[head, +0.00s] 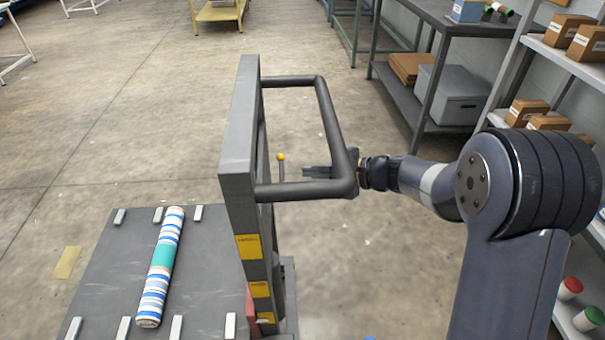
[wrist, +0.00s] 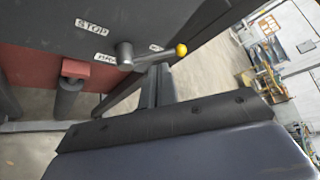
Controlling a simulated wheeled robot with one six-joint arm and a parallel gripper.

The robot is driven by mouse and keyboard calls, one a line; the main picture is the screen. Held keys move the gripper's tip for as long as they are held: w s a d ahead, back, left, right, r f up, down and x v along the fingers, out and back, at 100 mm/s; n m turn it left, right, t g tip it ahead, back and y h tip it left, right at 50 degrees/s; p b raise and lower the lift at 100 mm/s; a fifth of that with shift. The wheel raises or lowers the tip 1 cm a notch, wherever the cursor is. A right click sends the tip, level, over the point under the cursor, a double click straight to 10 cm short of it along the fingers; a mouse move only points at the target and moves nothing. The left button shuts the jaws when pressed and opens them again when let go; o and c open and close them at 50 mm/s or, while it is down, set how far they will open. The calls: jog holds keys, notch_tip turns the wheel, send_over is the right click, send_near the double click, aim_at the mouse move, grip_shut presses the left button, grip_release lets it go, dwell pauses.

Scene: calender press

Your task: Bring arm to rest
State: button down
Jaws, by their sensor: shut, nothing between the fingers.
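My gripper (head: 318,171) is at the end of my arm, which reaches in from the right in the head view. The dark handle bar (head: 335,125) of the press frame (head: 238,130) passes in front of it and hides part of it. In the wrist view my gripper (wrist: 158,72) has its fingers together and holds nothing. A lever with a yellow knob (wrist: 181,50) is just beyond the fingertips, beside a STOP label (wrist: 91,27). The yellow knob also shows in the head view (head: 281,156). I cannot tell whether the gripper touches the handle bar.
A striped roll (head: 160,268) lies on a grey table (head: 105,275) left of the frame. Shelving (head: 555,65) with boxes stands at the right, close to my arm. A workbench (head: 425,95) is behind it. The floor at centre left is clear.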

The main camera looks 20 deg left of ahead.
aim_at(281, 170)
jog(key=v, duration=0.8)
jog(key=shift+w+d+r, duration=0.15)
jog(key=shift+d+r, duration=0.15)
jog(key=x, duration=1.4)
jog(key=shift+a+f, duration=0.15)
jog(key=shift+f, duration=0.05)
jog(key=shift+w+f+p, duration=0.1)
jog(key=shift+w+p, duration=0.2)
jog(key=shift+p, duration=0.05)
